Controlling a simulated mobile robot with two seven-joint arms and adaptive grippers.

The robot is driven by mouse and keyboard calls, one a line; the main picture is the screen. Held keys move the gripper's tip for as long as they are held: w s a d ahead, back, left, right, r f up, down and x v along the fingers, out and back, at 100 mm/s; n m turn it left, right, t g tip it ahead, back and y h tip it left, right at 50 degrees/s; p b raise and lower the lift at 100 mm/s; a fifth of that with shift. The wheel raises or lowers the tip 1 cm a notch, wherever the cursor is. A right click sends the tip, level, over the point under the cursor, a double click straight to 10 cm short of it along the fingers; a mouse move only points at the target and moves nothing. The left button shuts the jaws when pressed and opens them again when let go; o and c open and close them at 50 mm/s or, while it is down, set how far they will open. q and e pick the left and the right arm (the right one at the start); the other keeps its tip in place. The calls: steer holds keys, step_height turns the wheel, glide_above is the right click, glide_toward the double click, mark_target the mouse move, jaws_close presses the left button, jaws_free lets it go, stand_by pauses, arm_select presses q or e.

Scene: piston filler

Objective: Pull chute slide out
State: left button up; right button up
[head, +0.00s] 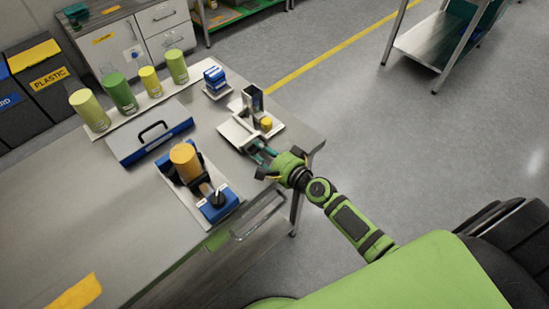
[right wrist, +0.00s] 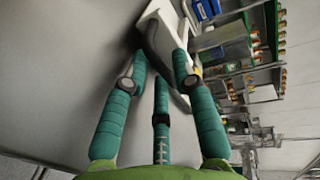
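The chute unit, a dark square upright chute (head: 253,99) on a white base plate (head: 233,132), stands near the right end of the steel table. A small yellow cylinder (head: 266,123) is beside the chute. My right gripper (head: 260,151) is at the near edge of the base plate, with its teal fingers spread. In the right wrist view, the fingers (right wrist: 160,68) reach toward a white and dark part (right wrist: 156,42) of the unit; I cannot tell whether they touch it. The slide itself is not clearly distinguishable. My left gripper is not in view.
A blue filler with an orange cylinder (head: 184,157) stands left of my right gripper. A blue-grey case (head: 149,135), several green and yellow cylinders (head: 120,92) and a small blue stack (head: 215,79) stand farther back. A metal handle (head: 262,218) juts from the table's front.

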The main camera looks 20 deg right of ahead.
steer(key=v, duration=1.1)
steer(key=shift+s, duration=0.2)
steer(key=shift+d+f, duration=0.1)
steer(key=shift+d, duration=0.05)
steer(key=s+d+f+n+g+h, duration=0.15)
steer(key=s+f, duration=0.25)
steer(key=f, duration=0.5)
steer(key=s+d+f+n+g+h, duration=0.1)
steer(key=s+f+n+g, duration=0.2)
steer(key=f, duration=0.5)
steer(key=s+d+f+n+g+h, duration=0.1)
steer(key=s+d+f+n+g, duration=0.2)
steer(key=f, duration=0.6)
steer(key=s+a+f+n+g, duration=0.1)
steer(key=s+f+n+g, duration=0.1)
steer(key=s, duration=0.6)
steer(key=s+a+f+n+g+h, duration=0.1)
steer(key=s+a+f+n+g, duration=0.1)
steer(key=s+f+n, duration=0.2)
steer(key=s+a+f+n+g, duration=0.1)
steer(key=s+f+n+g, duration=0.1)
steer(key=s+f, duration=0.6)
steer(key=s+n, duration=0.1)
steer(key=s, duration=0.3)
steer(key=shift+s+a+h, duration=0.25)
steer(key=shift+s+h, duration=0.05)
steer(key=shift+h, duration=0.05)
